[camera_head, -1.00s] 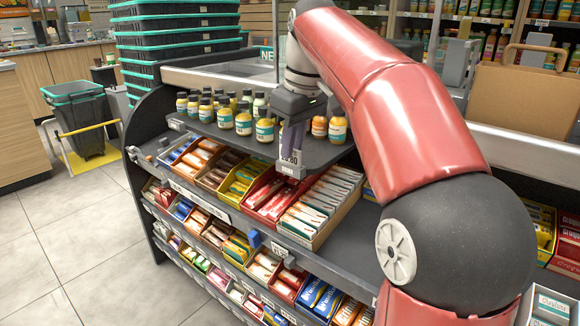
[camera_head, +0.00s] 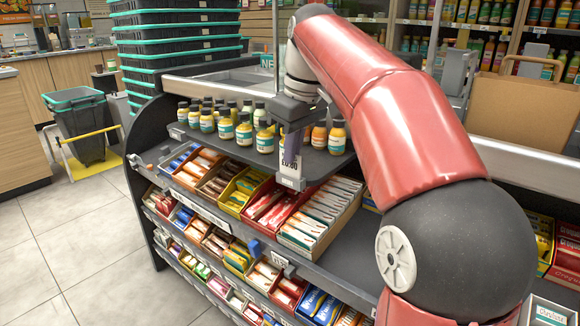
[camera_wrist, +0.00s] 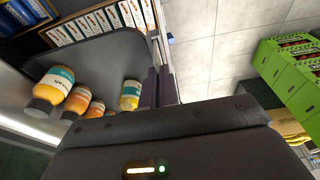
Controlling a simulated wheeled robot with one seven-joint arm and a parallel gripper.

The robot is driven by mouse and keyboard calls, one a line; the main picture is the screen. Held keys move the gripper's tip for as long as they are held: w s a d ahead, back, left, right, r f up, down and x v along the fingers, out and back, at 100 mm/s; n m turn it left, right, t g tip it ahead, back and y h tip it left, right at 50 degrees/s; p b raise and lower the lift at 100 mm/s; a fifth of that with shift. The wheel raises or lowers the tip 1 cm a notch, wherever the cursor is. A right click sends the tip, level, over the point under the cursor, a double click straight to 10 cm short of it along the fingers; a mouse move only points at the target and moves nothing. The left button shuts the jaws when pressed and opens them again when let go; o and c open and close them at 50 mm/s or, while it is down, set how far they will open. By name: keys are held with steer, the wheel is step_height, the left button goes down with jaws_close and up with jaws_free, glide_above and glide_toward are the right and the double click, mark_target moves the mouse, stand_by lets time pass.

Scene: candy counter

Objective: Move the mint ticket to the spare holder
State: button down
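My gripper (camera_head: 291,142) is above the front corner of the upper shelf, its purple fingers pointing down. A small white ticket marked £0.80 (camera_head: 290,163) shows at and below the fingertips, just above a grey holder (camera_head: 290,183) at the shelf edge. In the wrist view the fingers (camera_wrist: 161,85) are close together, and they look shut on the thin ticket. I cannot tell whether its lower end is still inside the grey holder. A blue piece (camera_head: 254,248) and a grey holder (camera_head: 279,259) are on the lower shelf edge. I cannot tell which holder is the spare one.
Several small bottles (camera_head: 244,132) stand on the upper shelf close to my gripper. Boxes of sweets (camera_head: 317,212) fill the shelves below. Stacked baskets (camera_head: 178,45) stand behind left. A bin (camera_head: 80,126) stands left on the open tiled floor (camera_head: 85,225).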

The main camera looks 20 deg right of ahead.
steer(key=shift+r+p, duration=1.2)
steer(key=shift+r, duration=1.6)
